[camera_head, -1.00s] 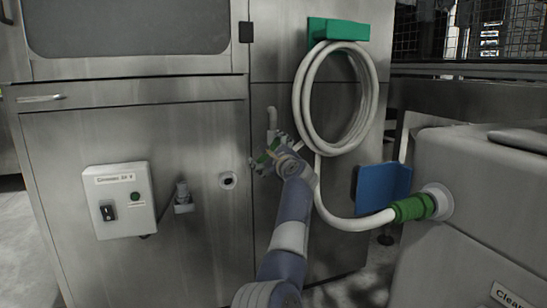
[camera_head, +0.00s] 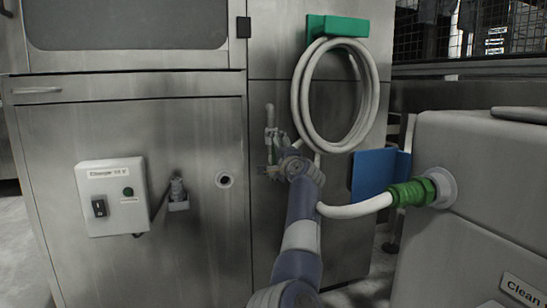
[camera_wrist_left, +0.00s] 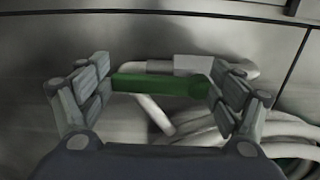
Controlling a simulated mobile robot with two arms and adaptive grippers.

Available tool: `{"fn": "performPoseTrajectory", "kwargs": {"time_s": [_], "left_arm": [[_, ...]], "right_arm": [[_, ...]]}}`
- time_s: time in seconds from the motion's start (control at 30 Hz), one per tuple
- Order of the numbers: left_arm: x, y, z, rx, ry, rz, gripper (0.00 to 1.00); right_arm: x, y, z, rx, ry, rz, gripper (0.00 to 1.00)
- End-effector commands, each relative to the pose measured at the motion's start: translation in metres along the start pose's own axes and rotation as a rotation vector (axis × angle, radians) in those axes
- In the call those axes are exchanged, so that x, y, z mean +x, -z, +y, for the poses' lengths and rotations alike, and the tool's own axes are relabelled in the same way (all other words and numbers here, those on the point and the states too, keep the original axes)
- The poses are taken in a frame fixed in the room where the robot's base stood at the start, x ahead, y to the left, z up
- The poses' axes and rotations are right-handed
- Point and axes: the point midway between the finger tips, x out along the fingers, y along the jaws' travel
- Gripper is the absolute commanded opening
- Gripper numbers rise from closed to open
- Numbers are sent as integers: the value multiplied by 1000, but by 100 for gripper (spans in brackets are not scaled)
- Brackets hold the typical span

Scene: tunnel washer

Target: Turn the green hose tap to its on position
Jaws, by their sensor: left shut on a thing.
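The green hose tap (camera_head: 273,152) is on the steel front panel, below and left of the coiled hose, mostly covered by my gripper in the head view. In the left wrist view, its green handle (camera_wrist_left: 160,84) spans the space between the two finger pads, with a pale pipe (camera_wrist_left: 190,65) behind it. My left gripper (camera_head: 272,148) is shut on the handle, one finger at each end, also seen in the left wrist view (camera_wrist_left: 160,88). My right gripper is not in view.
A white hose coil (camera_head: 300,95) hangs from a green holder (camera_head: 337,27) above right of the tap. The hose runs to a green connector (camera_head: 412,192) on a grey tank (camera_head: 480,170). A blue plate (camera_head: 375,172) is beside it. A switch box (camera_head: 117,197) is at left.

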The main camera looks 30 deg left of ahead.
Motion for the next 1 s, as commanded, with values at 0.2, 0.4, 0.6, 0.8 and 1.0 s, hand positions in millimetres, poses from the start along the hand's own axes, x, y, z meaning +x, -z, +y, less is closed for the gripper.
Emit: {"fn": "performPoseTrajectory", "kwargs": {"time_s": [0.2,0.4,0.6,0.8,1.0], "left_arm": [[0,1,-1,-41,2,1,42],[0,1,-1,-51,3,1,43],[0,1,-2,-54,2,1,42],[0,1,-1,-51,2,1,100],[0,1,0,-48,1,1,100]], "right_arm": [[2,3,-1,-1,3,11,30],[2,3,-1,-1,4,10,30],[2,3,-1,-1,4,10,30],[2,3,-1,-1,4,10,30],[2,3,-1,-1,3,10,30]]}}
